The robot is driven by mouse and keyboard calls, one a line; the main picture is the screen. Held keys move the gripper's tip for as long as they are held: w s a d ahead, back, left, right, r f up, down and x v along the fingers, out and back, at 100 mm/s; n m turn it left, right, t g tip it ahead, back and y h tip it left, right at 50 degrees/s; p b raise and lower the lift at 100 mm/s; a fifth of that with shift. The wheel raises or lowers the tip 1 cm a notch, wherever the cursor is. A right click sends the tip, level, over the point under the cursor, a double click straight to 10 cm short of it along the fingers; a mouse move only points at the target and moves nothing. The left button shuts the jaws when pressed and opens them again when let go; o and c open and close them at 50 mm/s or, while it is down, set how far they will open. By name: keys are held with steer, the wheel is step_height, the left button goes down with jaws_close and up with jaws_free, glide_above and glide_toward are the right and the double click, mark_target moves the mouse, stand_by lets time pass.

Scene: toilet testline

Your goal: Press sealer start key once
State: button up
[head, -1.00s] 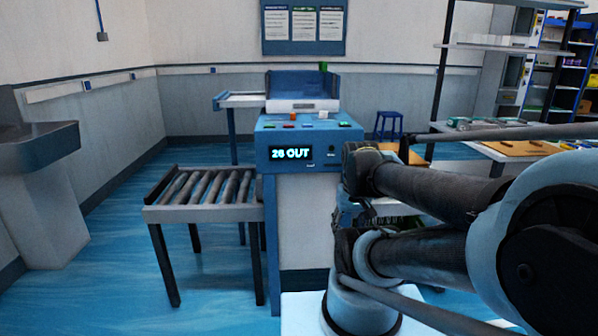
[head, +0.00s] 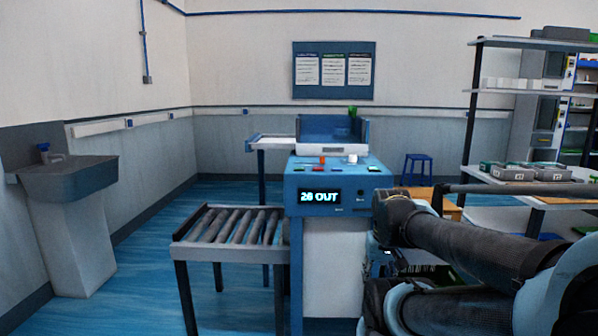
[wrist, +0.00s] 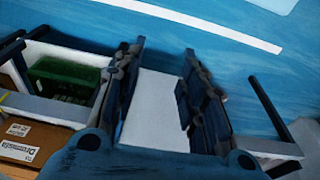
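The sealer (head: 303,186) is a blue machine straight ahead in the head view. Its display (head: 320,197) reads "26 OUT" or "28 OUT". Its sloped top panel (head: 347,172) carries several small keys: a red one, green ones, an orange knob and a white knob. Which one is the start key cannot be read. My gripper (wrist: 160,95) shows in the wrist view with its two fingers apart and nothing between them. It points down past a white surface toward the blue floor, away from the keys. In the head view the folded arm hides it.
A roller conveyor (head: 222,258) stands left of the sealer, and a sink (head: 68,180) is farther left. A shelf unit (head: 475,107) is at right, a blue stool (head: 418,168) behind. The wrist view shows a green crate (wrist: 65,78) and a cardboard box (wrist: 20,140).

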jaws_close()
stand_by(1.1)
